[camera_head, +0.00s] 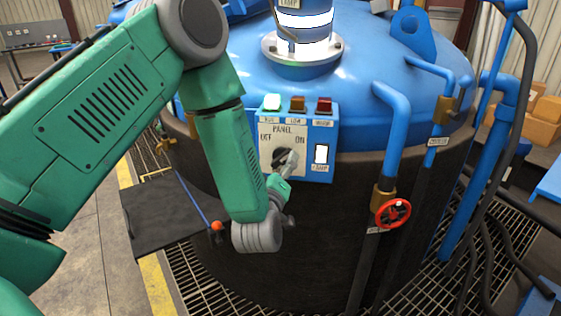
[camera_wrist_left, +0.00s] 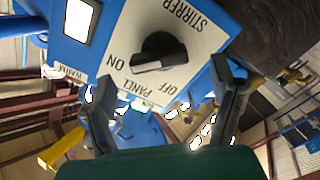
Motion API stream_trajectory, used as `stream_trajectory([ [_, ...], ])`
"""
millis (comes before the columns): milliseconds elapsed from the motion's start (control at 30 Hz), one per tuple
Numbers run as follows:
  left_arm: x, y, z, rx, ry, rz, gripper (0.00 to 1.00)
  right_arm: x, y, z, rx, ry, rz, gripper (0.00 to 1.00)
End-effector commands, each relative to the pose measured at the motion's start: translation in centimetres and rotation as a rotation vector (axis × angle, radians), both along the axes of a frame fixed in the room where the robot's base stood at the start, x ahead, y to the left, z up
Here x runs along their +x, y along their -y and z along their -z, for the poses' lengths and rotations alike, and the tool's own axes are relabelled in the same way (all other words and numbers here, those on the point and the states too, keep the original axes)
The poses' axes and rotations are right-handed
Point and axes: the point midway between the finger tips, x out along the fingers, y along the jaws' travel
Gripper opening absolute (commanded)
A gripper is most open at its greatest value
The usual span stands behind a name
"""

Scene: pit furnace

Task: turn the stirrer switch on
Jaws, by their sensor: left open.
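The stirrer switch is a black rotary knob (camera_wrist_left: 160,52) on a pale plate marked PANEL, OFF, ON and STIRRER. In the head view the knob (camera_head: 280,156) sits on the blue control box (camera_head: 333,129), partly hidden by my left gripper (camera_head: 288,164). In the left wrist view the plate appears turned roughly upside down, and the knob's raised bar lies nearly level across the picture. My left gripper (camera_wrist_left: 164,75) is open, its two fingers spread on either side of and below the knob. I see no clear contact with the knob. My right gripper is out of view.
White (camera_head: 272,102), amber (camera_head: 298,103) and red (camera_head: 324,104) buttons line the box top. A lit white rectangle (camera_head: 321,153) is right of the knob. Blue pipes (camera_head: 398,130) and a red valve wheel (camera_head: 393,214) stand further right. Metal grating surrounds the dark vessel.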

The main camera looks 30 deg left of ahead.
Motion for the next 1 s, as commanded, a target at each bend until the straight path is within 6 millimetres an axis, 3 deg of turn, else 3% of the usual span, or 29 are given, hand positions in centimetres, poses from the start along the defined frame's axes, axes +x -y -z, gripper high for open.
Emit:
stream_trajectory([
  [200,-4.2,1.6,0.2,0.0,-0.004,-0.001,0.78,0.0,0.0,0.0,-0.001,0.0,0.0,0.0],
  [400,-6.2,2.5,0.2,0.0,-0.003,-0.003,0.78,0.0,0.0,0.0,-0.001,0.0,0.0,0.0],
  [1000,-6.6,2.6,0.2,0.0,-0.003,-0.003,0.78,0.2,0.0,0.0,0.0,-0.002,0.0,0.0],
])
